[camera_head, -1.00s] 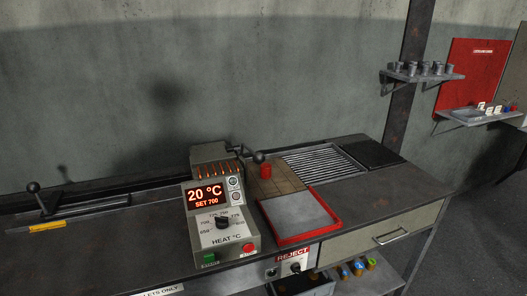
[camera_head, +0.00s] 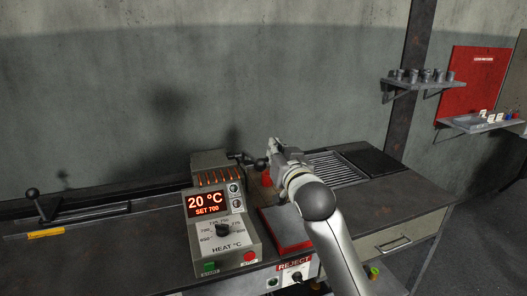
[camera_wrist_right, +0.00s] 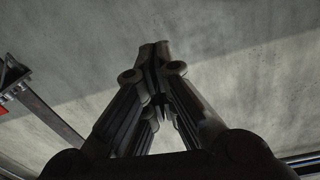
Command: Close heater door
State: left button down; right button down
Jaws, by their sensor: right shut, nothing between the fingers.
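The heater (camera_head: 210,165) is a grey box with a row of glowing orange slots, standing behind its control panel (camera_head: 222,235) on the bench. A dark handle with a ball end (camera_head: 261,163) sticks out from its right side. Whether the heater door is open or shut I cannot tell. My right gripper (camera_head: 272,148) is up beside the ball end, just right of it; whether they touch is unclear. Its fingers are together and empty in the right wrist view (camera_wrist_right: 156,52), with only wall behind them. My left gripper is not in view.
A red-rimmed tray (camera_head: 268,238) lies right of the control panel, partly behind my right arm. A slatted rack (camera_head: 338,168) is behind that arm. A lever with a ball knob (camera_head: 33,193) is at the far left. The bench left of the heater is mostly clear.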

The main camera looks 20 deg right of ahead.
jog(key=p, duration=0.2)
send_over(263, 162)
jog(key=w, duration=0.1)
jog(key=shift+d, duration=0.35)
jog(key=f, duration=0.1)
jog(key=f+p, duration=0.1)
jog(key=f, duration=0.1)
jog(key=shift+s+a, duration=0.25)
jog(key=shift+s, duration=0.05)
jog(key=shift+s+a+f+p, duration=0.1)
jog(key=shift+s+f+p, duration=0.2)
jog(key=shift+f, duration=0.2)
jog(key=shift+f, duration=0.1)
